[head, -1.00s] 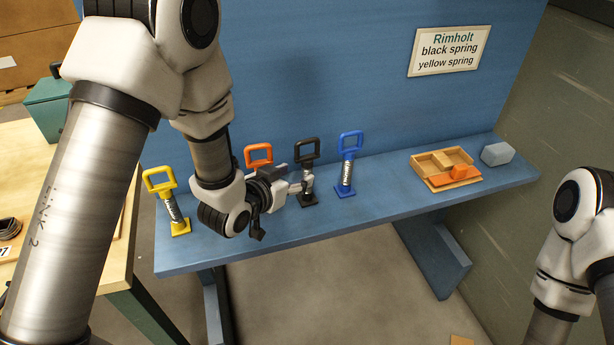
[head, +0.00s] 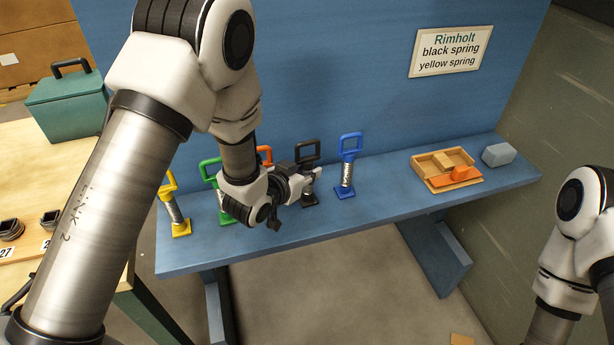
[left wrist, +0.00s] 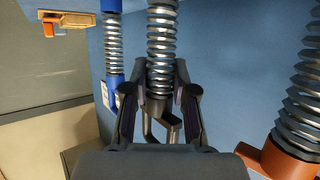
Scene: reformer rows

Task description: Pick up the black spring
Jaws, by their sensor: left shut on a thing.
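The black spring (head: 310,188) stands upright on the blue bench, with a black loop handle at its top and a black foot. My left gripper (head: 314,174) is at the spring from the left, its fingers shut on it below the handle. In the left wrist view the two fingers of the left gripper (left wrist: 160,82) lie on both sides of the black spring (left wrist: 162,45), near its dark collar. The foot appears to rest on the bench. My right arm shows at the right edge, but its gripper is out of view.
The blue spring (head: 347,176) stands close to the right. Orange (head: 265,151), green (head: 210,170) and yellow (head: 173,215) springs stand to the left, partly behind my arm. A wooden tray (head: 452,187) and a grey block (head: 497,155) are farther right. A sign (head: 450,52) hangs behind.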

